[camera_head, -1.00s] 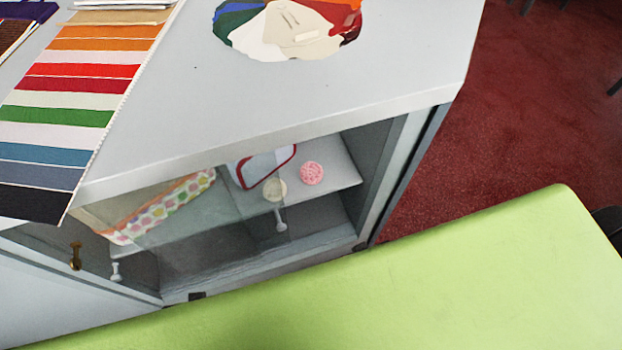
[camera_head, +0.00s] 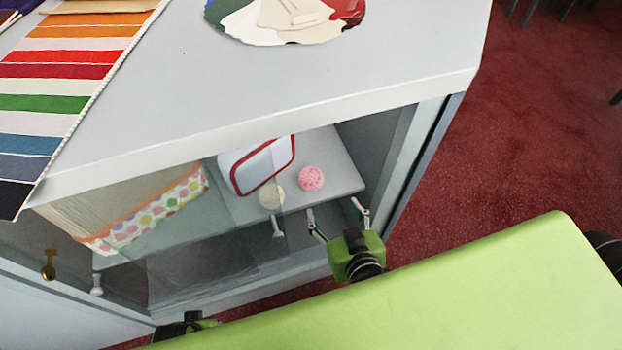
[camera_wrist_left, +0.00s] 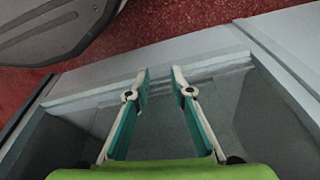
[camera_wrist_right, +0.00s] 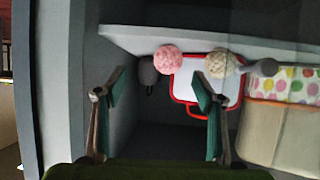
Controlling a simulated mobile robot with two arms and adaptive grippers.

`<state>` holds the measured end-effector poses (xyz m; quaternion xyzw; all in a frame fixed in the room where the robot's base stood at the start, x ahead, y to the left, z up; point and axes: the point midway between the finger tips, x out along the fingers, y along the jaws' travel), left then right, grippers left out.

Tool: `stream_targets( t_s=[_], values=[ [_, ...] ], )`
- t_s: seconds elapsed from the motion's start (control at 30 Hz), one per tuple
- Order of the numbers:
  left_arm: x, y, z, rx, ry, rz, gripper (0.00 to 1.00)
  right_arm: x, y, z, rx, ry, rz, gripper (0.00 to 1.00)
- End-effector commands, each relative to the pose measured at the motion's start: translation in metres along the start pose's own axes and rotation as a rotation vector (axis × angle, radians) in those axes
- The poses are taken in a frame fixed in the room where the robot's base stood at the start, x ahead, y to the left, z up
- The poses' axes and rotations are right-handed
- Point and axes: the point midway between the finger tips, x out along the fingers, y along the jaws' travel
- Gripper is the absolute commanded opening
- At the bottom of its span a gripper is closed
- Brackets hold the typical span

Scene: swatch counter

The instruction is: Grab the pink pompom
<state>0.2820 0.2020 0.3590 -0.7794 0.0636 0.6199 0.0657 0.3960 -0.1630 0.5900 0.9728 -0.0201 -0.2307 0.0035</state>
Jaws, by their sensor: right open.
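The pink pompom (camera_head: 311,178) sits on the grey shelf (camera_head: 345,180) inside the cabinet, near the shelf's right part. It also shows in the right wrist view (camera_wrist_right: 168,58), above the gap between the fingers. My right gripper (camera_head: 336,212) is open and empty at the cabinet's front opening, below and right of the pompom and apart from it. The right wrist view shows its spread fingers (camera_wrist_right: 160,93). My left gripper (camera_wrist_left: 160,80) is open in the left wrist view with nothing between its fingers. In the head view only a small part of it shows at the bottom.
A cream pompom (camera_head: 271,195) lies left of the pink one. A red-rimmed white container (camera_head: 262,165) stands behind, and a dotted box (camera_head: 150,210) farther left. A glass door with a knob (camera_head: 278,228) covers the shelf's left part. The counter top (camera_head: 270,90) overhangs the shelf.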

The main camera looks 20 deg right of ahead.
Motion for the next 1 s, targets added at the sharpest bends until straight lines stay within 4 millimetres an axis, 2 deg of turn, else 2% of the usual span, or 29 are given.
stream_targets(
  t_s=[0.1,0.23,0.7,1.0],
  values=[
    [0.013,0.001,0.006,0.001,-0.005,0.001,0.21,-0.002,-0.011,-0.006,0.004,0.053,-0.023,0.63],
    [0.015,0.001,0.007,0.001,-0.003,0.001,0.21,0.004,-0.016,-0.009,0.001,0.075,-0.033,0.63],
    [-0.015,-0.001,-0.011,-0.002,0.015,-0.001,0.21,0.075,-0.018,-0.015,0.002,0.076,-0.032,0.63],
    [-0.026,-0.002,-0.016,-0.003,0.022,-0.003,0.21,0.095,-0.018,-0.018,0.000,0.076,-0.033,0.63]
  ],
)
